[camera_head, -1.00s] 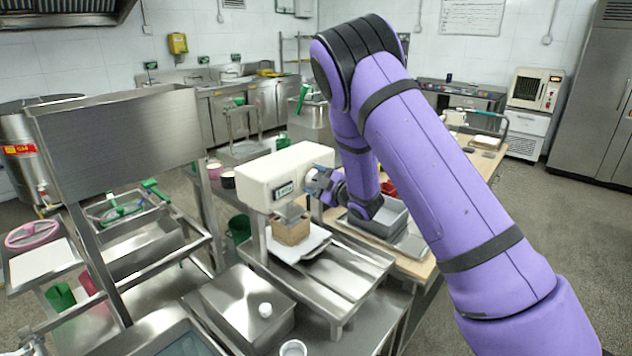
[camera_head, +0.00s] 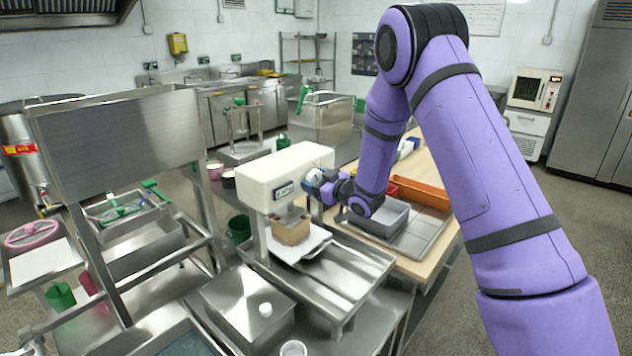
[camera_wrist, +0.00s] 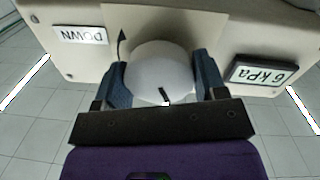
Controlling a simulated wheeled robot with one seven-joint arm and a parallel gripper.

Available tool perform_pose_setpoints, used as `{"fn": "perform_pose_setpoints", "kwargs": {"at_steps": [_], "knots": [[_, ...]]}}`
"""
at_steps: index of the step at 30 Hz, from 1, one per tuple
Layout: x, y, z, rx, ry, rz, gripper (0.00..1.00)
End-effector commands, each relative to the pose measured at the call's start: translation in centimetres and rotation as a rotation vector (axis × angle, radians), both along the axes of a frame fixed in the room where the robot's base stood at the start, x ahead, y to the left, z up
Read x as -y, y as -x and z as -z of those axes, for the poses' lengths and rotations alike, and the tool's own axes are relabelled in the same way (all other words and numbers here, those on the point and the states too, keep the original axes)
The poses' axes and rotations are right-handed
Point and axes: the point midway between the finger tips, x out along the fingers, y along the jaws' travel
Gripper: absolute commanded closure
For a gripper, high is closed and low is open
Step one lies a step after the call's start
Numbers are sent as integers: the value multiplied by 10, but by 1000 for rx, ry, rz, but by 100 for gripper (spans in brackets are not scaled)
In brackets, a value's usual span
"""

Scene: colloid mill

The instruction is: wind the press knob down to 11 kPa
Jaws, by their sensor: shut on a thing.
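The press (camera_head: 270,178) is a cream-coloured head on a steel stand, with a tan block (camera_head: 291,230) under its plate on a white tray. In the wrist view the round white knob (camera_wrist: 160,72) sits on the cream face, with a dark mark near its lower edge. My gripper (camera_wrist: 163,85) is shut on the knob, one blue-grey finger on each side. A "DOWN" label (camera_wrist: 79,35) is at the left and a small display (camera_wrist: 262,75) at the right reads "6 kPa", upside down. In the head view my gripper (camera_head: 322,184) is at the press's right side.
A grey bin (camera_head: 385,220) and an orange tray (camera_head: 420,192) stand on the wooden table right of the press. A steel box with a white knob (camera_head: 265,310) is in front. A steel frame with a large panel (camera_head: 120,140) stands at the left.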

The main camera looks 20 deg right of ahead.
Motion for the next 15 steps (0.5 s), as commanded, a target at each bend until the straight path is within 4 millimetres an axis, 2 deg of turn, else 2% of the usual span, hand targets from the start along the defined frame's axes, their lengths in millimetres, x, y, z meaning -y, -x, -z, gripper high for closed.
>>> {"fn": "perform_pose_setpoints", "kwargs": {"at_steps": [15], "knots": [[2,0,1,-272,-403,3,59]]}}
